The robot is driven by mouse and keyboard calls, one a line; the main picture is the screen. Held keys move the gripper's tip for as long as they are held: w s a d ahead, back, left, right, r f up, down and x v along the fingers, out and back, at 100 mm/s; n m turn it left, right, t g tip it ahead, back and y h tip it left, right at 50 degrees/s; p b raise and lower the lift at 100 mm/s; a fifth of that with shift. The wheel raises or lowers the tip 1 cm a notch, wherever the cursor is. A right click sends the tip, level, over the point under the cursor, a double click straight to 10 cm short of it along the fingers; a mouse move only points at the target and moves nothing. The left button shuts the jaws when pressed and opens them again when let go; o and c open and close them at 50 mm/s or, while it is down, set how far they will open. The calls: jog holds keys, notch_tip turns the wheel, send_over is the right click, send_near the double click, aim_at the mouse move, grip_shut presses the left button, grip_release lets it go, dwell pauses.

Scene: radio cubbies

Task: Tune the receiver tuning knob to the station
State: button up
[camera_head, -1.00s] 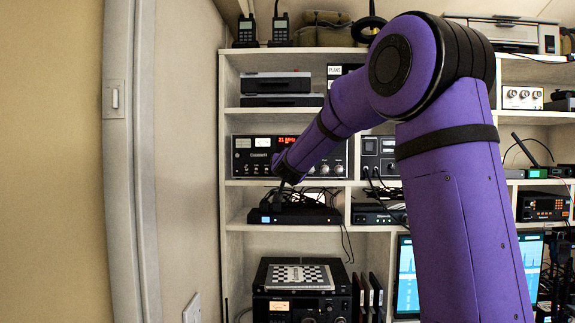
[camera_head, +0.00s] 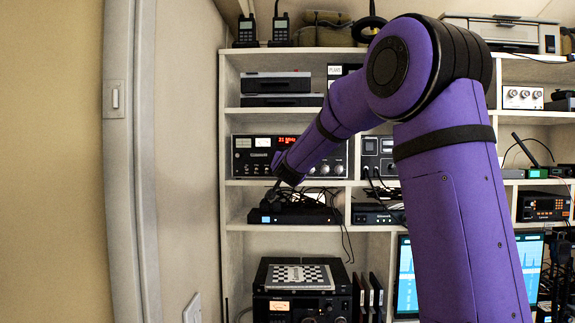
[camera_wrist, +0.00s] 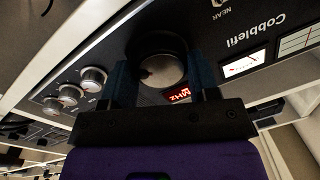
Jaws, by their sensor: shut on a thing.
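In the head view my forearm hides the knob and most of the fingers.
Several small silver knobs (camera_wrist: 93,79) sit beside the tuning knob on the panel. A black box with loose cables (camera_head: 300,215) lies on the shelf below. Another black unit (camera_head: 379,150) stands to the right. A wall (camera_head: 190,130) is close on the left.

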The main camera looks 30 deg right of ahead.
jog(key=shift+m, duration=1.2)
jog(key=o, duration=0.9)
jog(key=shift+s+a, duration=0.1)
jog(key=shift+s, duration=0.05)
jog(key=v, duration=1)
jog(key=shift+s+a+f, duration=0.15)
jog(key=shift+s+a, duration=0.05)
